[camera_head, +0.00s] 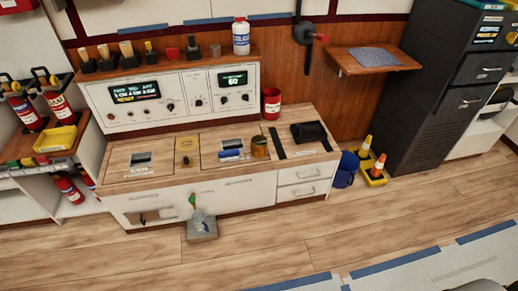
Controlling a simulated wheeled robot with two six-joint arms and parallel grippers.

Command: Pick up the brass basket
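A small brass-coloured round container (260,147), which looks like the brass basket, stands on the wooden counter (210,172) right of the middle. It is small in the view, so its inside is hard to make out. A blue and white item lies just left of it, and a dark strip lies to its right. Neither of my grippers shows in the head view. Nothing is seen touching the brass container.
A red can (271,104) stands behind the brass container, and a black item (308,132) lies to its right. A control panel (170,95) backs the counter. A grey block (202,228) with a bottle stands on the floor in front.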

